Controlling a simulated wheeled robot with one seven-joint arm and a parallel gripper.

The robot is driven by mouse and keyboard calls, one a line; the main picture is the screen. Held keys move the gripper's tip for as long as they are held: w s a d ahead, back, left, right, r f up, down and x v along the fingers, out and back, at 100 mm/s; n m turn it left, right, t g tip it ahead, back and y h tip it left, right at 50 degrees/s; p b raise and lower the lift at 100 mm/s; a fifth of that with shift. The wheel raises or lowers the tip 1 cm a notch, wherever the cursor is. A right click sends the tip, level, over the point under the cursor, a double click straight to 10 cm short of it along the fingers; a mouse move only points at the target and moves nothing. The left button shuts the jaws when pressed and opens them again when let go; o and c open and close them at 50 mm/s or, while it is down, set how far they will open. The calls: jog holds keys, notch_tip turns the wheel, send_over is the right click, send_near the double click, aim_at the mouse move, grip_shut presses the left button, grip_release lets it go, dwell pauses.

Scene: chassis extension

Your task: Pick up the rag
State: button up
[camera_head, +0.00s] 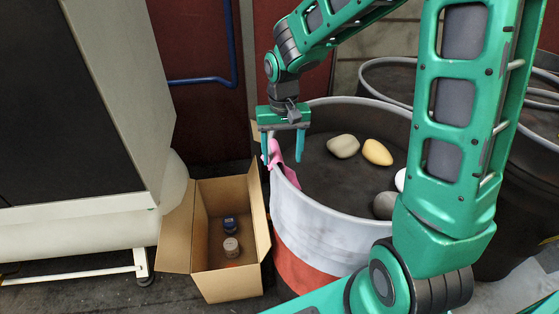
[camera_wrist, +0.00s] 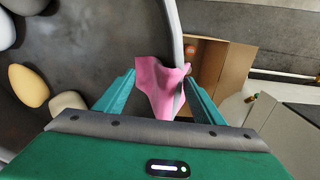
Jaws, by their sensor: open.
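The pink rag (camera_head: 277,153) hangs over the left rim of the white and orange barrel (camera_head: 325,220) in the head view. In the wrist view the rag (camera_wrist: 160,84) is draped over the rim between the two teal fingers. My gripper (camera_head: 283,156) points down at the rim. It also shows in the wrist view (camera_wrist: 158,95). The fingers are open, one on each side of the rag. In the wrist view a gap shows between the rag and the left finger. Whether the right finger touches the rag I cannot tell.
An open cardboard box (camera_head: 259,232) with a few small objects stands left of the barrel. Several stones, including a yellow one (camera_head: 377,152), lie on the barrel's dark top. A pale machine (camera_head: 125,70) stands at left; dark barrels (camera_head: 515,180) stand at right.

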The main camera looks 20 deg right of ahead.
jog(key=shift+f, duration=1.05)
jog(key=shift+c, duration=0.2)
jog(key=c, duration=1.2)
jog(key=shift+o, duration=0.2)
jog(key=shift+d, duration=0.1)
jog(key=shift+o, duration=0.5)
jog(key=shift+d, duration=0.1)
jog(key=shift+r, duration=0.15)
notch_tip(320, 180, up, 11)
jog(key=shift+f, duration=0.1)
grip_shut()
jog(key=shift+r, duration=0.45)
